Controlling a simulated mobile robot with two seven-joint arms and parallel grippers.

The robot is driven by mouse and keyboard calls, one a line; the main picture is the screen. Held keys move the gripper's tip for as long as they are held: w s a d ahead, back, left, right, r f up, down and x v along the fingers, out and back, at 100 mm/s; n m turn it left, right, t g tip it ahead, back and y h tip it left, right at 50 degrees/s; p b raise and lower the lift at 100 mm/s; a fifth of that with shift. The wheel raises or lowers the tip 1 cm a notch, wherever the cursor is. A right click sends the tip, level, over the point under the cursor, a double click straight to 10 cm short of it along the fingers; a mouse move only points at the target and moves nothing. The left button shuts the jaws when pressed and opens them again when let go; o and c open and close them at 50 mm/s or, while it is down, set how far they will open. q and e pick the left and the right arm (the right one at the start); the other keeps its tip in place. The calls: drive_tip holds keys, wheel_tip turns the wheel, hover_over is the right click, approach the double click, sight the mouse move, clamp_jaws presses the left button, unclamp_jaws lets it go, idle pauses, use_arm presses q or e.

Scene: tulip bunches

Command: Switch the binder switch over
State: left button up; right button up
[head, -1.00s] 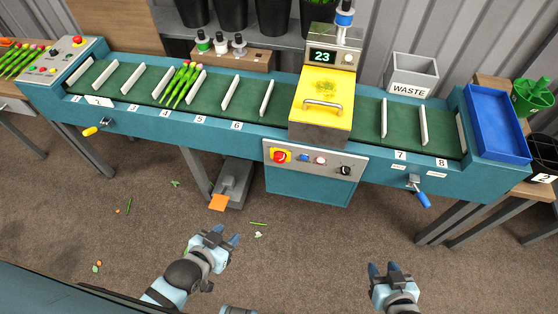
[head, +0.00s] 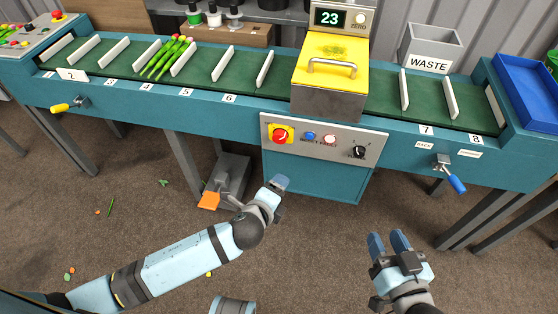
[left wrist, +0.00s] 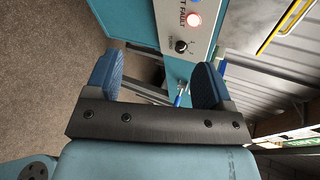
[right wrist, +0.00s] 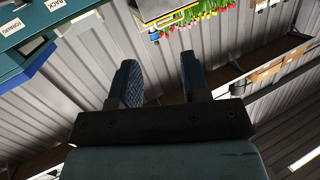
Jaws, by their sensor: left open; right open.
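The binder switch appears to be the black rotary knob (head: 358,152) at the right end of the grey control panel (head: 322,143); its label is too small to read. The knob also shows in the left wrist view (left wrist: 181,46), beyond the fingers. My left gripper (head: 279,184) is below the panel's left part, apart from the knob. In the left wrist view it is open and empty (left wrist: 157,78). My right gripper (head: 389,242) is open and empty, lower right of the panel over the floor. Its open fingers show in the right wrist view (right wrist: 158,80).
The panel also carries a red stop button (head: 280,135) on yellow, a blue button (head: 310,136) and a pale lit button (head: 330,140). A crank with a blue handle (head: 456,184) juts out at right. An orange pedal (head: 208,200) stands below at left.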

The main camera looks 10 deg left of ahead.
use_arm(q)
drive_tip(key=w+a+f+m+t+y+b, duration=0.1)
drive_tip(key=w+f+m+t+b, duration=0.1)
drive_tip(key=w+f+m+b, duration=0.3)
drive_tip(key=m+t+y+b, duration=0.1)
drive_tip(key=m+t+b, duration=0.2)
drive_tip(key=m+b, duration=0.4)
approach(279, 141)
drive_tip(key=shift+n, duration=0.5)
drive_tip(key=w+b, duration=0.4)
drive_tip(key=w, duration=0.5)
drive_tip(key=shift+w+d, duration=0.15)
drive_tip(key=shift+w, duration=0.2)
use_arm(e)
drive_tip(key=a+f+t+y, duration=0.1)
drive_tip(key=a+f+y, duration=0.2)
drive_tip(key=f, duration=0.3)
drive_tip(key=shift+s+f+n, duration=0.15)
drive_tip(key=shift+s+n, duration=0.1)
drive_tip(key=shift+n, duration=0.05)
use_arm(q)
drive_tip(key=c, duration=0.9)
drive_tip(key=shift+c, duration=0.2)
